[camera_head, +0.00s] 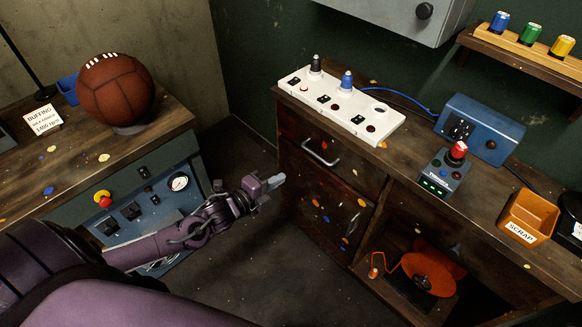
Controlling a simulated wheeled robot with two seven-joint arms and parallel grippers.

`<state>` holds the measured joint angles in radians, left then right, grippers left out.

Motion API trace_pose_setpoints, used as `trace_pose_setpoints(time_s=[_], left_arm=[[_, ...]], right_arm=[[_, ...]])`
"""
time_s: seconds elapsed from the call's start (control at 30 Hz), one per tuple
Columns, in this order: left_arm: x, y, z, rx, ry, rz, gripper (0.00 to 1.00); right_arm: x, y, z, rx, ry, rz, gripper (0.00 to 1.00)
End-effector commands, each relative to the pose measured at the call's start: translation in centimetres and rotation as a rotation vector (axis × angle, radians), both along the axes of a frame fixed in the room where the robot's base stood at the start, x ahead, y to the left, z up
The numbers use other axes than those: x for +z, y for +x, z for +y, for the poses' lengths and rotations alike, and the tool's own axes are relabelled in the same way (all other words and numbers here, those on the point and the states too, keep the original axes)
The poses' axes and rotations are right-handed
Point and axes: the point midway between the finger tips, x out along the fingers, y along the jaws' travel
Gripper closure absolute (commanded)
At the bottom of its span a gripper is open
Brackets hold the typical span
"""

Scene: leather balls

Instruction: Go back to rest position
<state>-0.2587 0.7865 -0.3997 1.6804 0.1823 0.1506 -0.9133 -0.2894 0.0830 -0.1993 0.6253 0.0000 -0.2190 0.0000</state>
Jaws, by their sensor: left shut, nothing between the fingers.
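My left gripper (275,181) is shut and empty. It hangs over the open floor between the left bench and the right workbench, in front of the right bench's drawers and touching nothing. My purple left arm comes in from the lower left and stretches toward the middle. My right gripper is not in view. A brown leather ball (115,90) with white lacing rests on a round stand on the left bench (150,150).
The right workbench (400,165) holds a white panel (340,105), a blue box (480,128), a control box with a red knob (446,168) and an orange scrap bin (528,216). A grey cabinet (400,15) hangs above. The floor (270,260) between the benches is clear.

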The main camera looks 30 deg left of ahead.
Motion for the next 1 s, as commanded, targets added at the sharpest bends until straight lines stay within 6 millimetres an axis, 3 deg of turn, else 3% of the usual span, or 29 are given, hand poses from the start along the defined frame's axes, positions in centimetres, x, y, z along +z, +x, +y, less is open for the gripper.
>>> trace_pose_setpoints(time_s=[0.27, 0.37, 0.47, 0.57, 0.67, 0.83, 1.0], left_arm=[[0.0, -0.2, 0.1, 0.002, -0.002, 0.002, 1.0], [-1.5, -0.4, 0.9, 0.036, -0.024, 0.038, 1.0], [-5.5, -1.1, 2.8, 0.129, -0.087, 0.136, 1.0], [-11.8, -3.2, 5.1, 0.276, -0.189, 0.288, 1.0], [-18.5, -6.8, 6.7, 0.443, -0.307, 0.453, 1.0], [-28.5, -15.3, 6.8, 0.72, -0.492, 0.713, 1.0], [-36.0, -25.5, 3.8, 0.987, -0.648, 0.952, 1.0]], right_arm=[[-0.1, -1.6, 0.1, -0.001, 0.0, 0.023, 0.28], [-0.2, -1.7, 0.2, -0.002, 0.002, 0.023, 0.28], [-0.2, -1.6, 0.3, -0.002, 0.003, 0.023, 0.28], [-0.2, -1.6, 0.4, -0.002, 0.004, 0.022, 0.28], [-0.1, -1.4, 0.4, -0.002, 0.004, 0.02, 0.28], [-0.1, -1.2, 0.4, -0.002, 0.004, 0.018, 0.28], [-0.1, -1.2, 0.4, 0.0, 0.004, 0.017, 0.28]])
